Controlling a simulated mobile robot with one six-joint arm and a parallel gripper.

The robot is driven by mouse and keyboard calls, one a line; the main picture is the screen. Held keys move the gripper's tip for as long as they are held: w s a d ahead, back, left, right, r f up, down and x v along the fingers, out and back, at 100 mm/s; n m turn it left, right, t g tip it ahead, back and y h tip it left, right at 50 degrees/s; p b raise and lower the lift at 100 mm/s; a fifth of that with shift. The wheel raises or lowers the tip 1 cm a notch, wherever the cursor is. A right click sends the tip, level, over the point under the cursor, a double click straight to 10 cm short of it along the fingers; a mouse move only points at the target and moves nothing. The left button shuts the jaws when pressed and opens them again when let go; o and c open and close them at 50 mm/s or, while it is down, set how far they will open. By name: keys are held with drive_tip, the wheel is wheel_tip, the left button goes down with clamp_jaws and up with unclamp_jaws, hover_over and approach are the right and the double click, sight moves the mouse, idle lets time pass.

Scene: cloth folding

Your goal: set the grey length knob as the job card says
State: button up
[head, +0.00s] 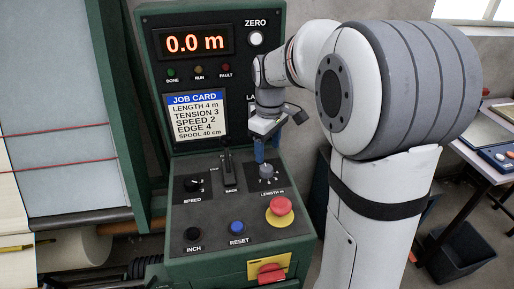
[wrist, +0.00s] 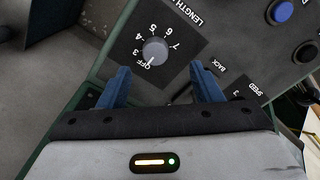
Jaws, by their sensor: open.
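The grey length knob (head: 266,171) sits on the console's sloped panel, on a dark plate marked LENGTH m. In the wrist view the round knob (wrist: 155,51) lies just beyond and between my blue fingertips. Its dial reads OFF and numbers from 3 to 7; its white mark seems to be on the OFF side, but is too small to be sure. My gripper (head: 261,150) is above the knob, fingers down; it also shows open and empty in the wrist view (wrist: 160,70). The job card (head: 197,117) reads length 4 m, tension 3, speed 2, edge 4, spool 40 cm.
The display (head: 194,43) reads 0.0 m. Around the knob are a speed knob (head: 194,185), a lever (head: 229,172), a red stop button (head: 280,206), a blue reset button (head: 237,228) and a black inch button (head: 193,234). Cloth (head: 55,100) hangs at left.

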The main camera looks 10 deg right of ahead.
sight(266, 168)
drive_tip(key=shift+w+f+n, duration=0.3)
drive_tip(key=shift+w, duration=0.35)
wheel_tip(266, 168, down, 8)
drive_tip(key=shift+r, duration=0.25)
drive_tip(key=shift+c, duration=0.5)
drive_tip(key=c, duration=0.9)
